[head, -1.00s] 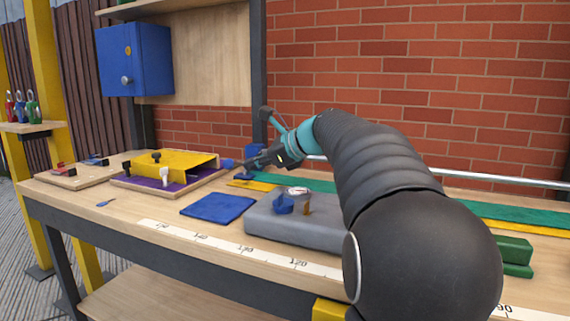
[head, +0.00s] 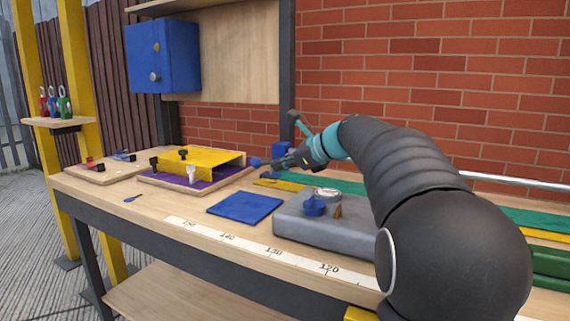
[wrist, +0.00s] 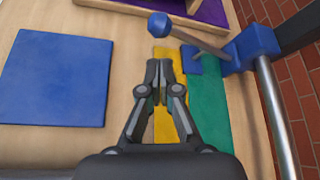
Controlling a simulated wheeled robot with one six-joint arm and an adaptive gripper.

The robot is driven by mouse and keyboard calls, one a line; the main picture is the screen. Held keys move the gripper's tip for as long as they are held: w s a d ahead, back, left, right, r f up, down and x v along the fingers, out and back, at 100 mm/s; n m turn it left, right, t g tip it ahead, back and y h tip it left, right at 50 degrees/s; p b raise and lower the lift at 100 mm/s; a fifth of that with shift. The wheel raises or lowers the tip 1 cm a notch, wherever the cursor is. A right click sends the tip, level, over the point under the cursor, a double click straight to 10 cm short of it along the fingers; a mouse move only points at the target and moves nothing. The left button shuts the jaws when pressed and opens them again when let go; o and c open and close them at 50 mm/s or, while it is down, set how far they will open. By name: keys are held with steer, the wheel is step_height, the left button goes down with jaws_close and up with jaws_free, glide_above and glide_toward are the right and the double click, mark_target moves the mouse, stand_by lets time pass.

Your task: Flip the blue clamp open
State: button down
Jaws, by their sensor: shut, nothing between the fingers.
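The blue clamp (wrist: 252,44) sits on the metal rail at the upper right of the wrist view. Its grey lever slants to the upper left and ends in a blue ball knob (wrist: 160,25). In the head view the clamp (head: 283,147) is partly hidden behind my gripper, and its knob (head: 256,162) shows just left of the fingertips. My gripper (wrist: 159,68) is shut and empty.
A blue mat (head: 245,208) and a grey block (head: 330,224) with a blue knob lie on the bench. A yellow bracket on a purple board (head: 215,183) stands left of the clamp. A blue cabinet (head: 165,58) hangs behind. The bench's front left is mostly clear.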

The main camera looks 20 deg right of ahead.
mark_target(269, 162)
steer(key=x, duration=0.6)
stand_by(0.3)
